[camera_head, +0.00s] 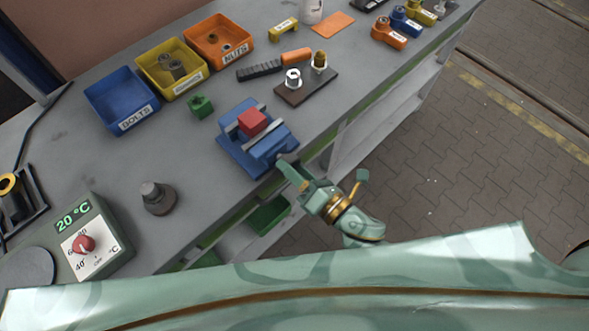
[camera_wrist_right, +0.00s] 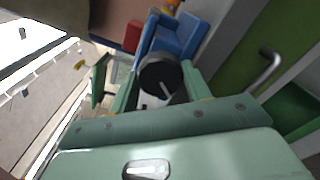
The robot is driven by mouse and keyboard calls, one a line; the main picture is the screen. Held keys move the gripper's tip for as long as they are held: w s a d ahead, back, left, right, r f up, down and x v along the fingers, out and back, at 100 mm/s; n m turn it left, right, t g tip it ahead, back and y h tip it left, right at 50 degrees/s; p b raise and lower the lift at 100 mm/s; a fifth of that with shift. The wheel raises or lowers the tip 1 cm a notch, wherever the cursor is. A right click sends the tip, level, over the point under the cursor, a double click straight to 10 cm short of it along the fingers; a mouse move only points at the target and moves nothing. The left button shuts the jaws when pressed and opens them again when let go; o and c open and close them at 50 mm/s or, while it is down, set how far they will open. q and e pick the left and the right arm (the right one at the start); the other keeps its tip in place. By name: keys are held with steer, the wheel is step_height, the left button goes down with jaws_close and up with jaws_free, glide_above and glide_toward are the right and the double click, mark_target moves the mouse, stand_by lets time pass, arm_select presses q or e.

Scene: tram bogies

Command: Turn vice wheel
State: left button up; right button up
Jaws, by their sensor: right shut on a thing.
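The blue vice (camera_head: 246,151) stands at the front edge of the grey bench, with a red block (camera_head: 252,122) between its jaws. Its dark round wheel (camera_wrist_right: 160,74) faces me and has a pale line on its face. My right gripper (camera_head: 288,169) is at the wheel, in front of the bench edge. In the right wrist view its two green fingers (camera_wrist_right: 158,88) are on either side of the wheel and shut on it. In the head view the fingers hide most of the wheel. My left gripper is not in view.
Blue, yellow and orange bins (camera_head: 122,100) stand at the back of the bench. A green nut-shaped piece (camera_head: 201,106) lies behind the vice. A dial box (camera_head: 88,243) and a dark weight (camera_head: 157,198) stand to the left. A green bin (camera_head: 268,214) sits below the bench top.

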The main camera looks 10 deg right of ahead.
steer(key=shift+f+n+b, duration=0.1)
steer(key=shift+n+b, duration=3.35)
steer(key=shift+n, duration=3.55)
steer(key=o, duration=1)
